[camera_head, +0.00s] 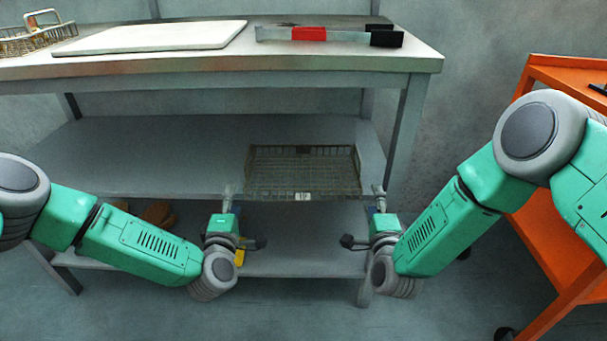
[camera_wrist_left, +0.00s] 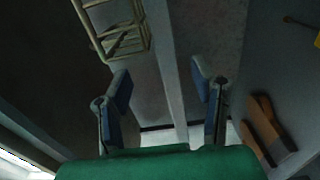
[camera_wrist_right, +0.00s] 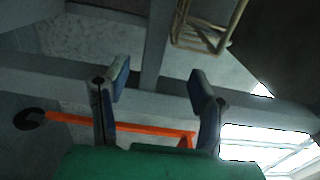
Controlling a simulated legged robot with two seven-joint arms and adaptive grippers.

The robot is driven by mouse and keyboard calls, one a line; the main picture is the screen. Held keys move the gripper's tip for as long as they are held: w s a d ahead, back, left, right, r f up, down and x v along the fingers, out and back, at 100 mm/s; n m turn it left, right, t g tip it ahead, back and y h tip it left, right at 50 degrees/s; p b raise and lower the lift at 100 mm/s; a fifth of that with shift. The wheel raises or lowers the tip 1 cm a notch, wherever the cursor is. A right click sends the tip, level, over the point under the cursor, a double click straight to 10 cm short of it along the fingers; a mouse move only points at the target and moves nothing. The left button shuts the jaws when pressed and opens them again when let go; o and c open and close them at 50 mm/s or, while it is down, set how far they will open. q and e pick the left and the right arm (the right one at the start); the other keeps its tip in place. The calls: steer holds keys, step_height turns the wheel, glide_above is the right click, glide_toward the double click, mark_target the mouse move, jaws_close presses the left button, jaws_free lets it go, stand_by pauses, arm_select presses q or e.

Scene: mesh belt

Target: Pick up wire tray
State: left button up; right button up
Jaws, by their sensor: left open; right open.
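The wire tray (camera_head: 303,172) sits on the middle shelf of the metal table in the head view, with a small white label on its front. My left gripper (camera_head: 229,190) is open and empty in front of the shelf edge, near the tray's left front corner. My right gripper (camera_head: 379,190) is open and empty near the right front corner. In the left wrist view a corner of the tray (camera_wrist_left: 122,40) shows above the open fingers (camera_wrist_left: 160,85). In the right wrist view a tray corner (camera_wrist_right: 207,35) shows above the open fingers (camera_wrist_right: 160,85). Neither gripper visibly grips the tray.
The table top (camera_head: 330,60) carries a white board (camera_head: 150,38), a red and black tool (camera_head: 320,34) and a wire basket (camera_head: 30,40). An orange cart (camera_head: 550,240) stands at right. Brown items (camera_head: 157,212) lie on the lower shelf. The middle shelf left of the tray is clear.

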mark_target(241, 195)
arm_select(q)
steer(key=w, duration=0.3)
steer(key=shift+a, duration=0.1)
arm_select(e)
steer(key=w, duration=0.3)
steer(key=shift+a, duration=0.1)
arm_select(q)
steer(key=shift+w+d, duration=0.2)
steer(key=shift+w, duration=0.05)
arm_select(e)
steer(key=shift+w+a, duration=0.25)
arm_select(q)
steer(key=shift+d, duration=0.6)
arm_select(e)
steer(key=shift+a, duration=0.45)
arm_select(q)
steer(key=shift+d, duration=0.1)
arm_select(e)
steer(key=shift+a, duration=0.15)
